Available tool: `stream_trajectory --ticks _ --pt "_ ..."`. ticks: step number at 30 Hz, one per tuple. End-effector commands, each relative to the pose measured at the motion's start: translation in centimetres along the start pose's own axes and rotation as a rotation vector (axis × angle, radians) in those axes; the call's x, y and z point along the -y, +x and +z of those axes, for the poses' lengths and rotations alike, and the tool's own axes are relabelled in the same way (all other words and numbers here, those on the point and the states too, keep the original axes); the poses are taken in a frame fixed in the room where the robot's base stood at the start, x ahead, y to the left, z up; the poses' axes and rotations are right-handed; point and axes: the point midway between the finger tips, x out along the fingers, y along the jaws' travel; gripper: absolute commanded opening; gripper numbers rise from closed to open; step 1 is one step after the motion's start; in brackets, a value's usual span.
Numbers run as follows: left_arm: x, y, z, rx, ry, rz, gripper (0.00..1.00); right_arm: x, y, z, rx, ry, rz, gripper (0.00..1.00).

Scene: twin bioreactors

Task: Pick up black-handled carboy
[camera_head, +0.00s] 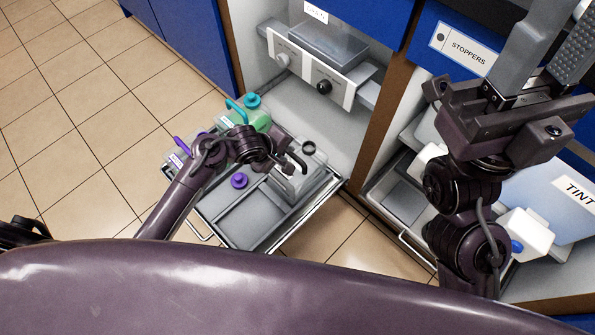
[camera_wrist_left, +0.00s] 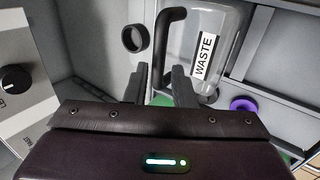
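The black-handled carboy (camera_head: 311,181) is clear and stands in the pulled-out drawer in the head view. In the left wrist view the carboy (camera_wrist_left: 205,50) shows a WASTE label, and its black handle (camera_wrist_left: 160,45) bends over at the top. My left gripper (camera_head: 286,161) is over the carboy. In the left wrist view its two fingers (camera_wrist_left: 160,88) are apart, with the lower part of the handle showing between them. Contact with the handle cannot be made out. My right gripper (camera_head: 552,45) is raised at the right, its fingers apart and empty, tips near the frame's top.
The drawer (camera_head: 245,225) also holds a green carboy with a teal handle (camera_head: 236,112), a purple-handled one (camera_head: 180,150) and a purple cap (camera_head: 239,180). A black ring-shaped cap (camera_head: 308,147) is beside the handle. A second open drawer (camera_head: 400,200) lies right, under my right arm.

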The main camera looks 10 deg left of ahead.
Motion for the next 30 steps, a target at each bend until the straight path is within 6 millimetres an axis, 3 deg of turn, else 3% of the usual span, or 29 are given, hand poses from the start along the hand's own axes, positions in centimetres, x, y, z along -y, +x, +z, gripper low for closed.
stream_trajectory --ticks 3,9,17,23,30 --pt "0.1 2.2 0.2 -0.001 0.002 0.002 0.23 0.1 -1.4 0.1 -0.022 -0.004 -0.01 0.36" --pt "0.0 4.1 0.2 -0.001 0.001 0.0 0.23 0.2 -1.8 0.0 -0.042 -0.008 -0.021 0.36" --pt "-0.2 4.1 0.2 -0.001 0.001 0.0 0.23 0.2 -1.6 0.0 -0.046 -0.008 -0.024 0.36" --pt "-0.2 4.1 0.2 0.0 0.001 0.0 0.0 0.2 -1.6 0.0 -0.046 -0.009 -0.024 0.36" --pt "-0.2 4.1 0.2 0.0 0.001 0.001 0.0 0.2 -1.6 0.0 -0.045 -0.009 -0.023 0.36"
